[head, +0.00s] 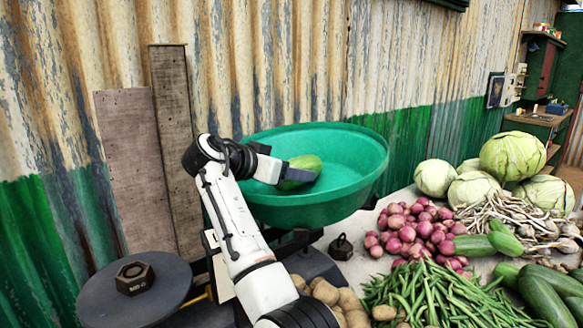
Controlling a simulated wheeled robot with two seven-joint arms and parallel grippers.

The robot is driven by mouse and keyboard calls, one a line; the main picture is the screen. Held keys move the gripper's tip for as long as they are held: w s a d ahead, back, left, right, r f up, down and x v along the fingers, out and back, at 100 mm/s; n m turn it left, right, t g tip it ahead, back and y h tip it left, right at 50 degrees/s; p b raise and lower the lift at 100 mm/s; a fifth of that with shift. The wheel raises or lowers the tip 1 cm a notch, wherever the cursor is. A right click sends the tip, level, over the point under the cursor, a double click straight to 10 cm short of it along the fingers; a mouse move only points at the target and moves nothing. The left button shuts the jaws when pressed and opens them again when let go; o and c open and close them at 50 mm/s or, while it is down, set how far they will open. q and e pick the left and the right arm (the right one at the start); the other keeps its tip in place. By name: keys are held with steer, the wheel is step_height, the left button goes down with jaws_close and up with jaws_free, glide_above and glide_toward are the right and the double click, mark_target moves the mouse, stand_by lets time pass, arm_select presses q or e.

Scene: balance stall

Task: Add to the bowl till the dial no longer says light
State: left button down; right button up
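The wide green bowl (347,178) sits on the scale, left of the vegetable heap. My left gripper (296,174) reaches over its left rim, pointing right. A green cucumber-like vegetable (304,164) is at its fingertips, within the bowl's outline. One finger lies across its front; the other finger is hidden, so I cannot tell whether they grip it or whether it rests in the bowl. A round dark plate (134,297) at the left bears a hexagonal weight (134,277). The dial's face cannot be seen; my forearm covers much of the scale's middle. My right gripper is not in view.
Potatoes (357,318), green beans (430,292), red onions (408,229), cucumbers (548,298), garlic (536,220) and cabbages (512,156) crowd the table at the right. A small dark weight (341,247) stands below the bowl. A corrugated wall (300,62) and planks (135,160) stand behind.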

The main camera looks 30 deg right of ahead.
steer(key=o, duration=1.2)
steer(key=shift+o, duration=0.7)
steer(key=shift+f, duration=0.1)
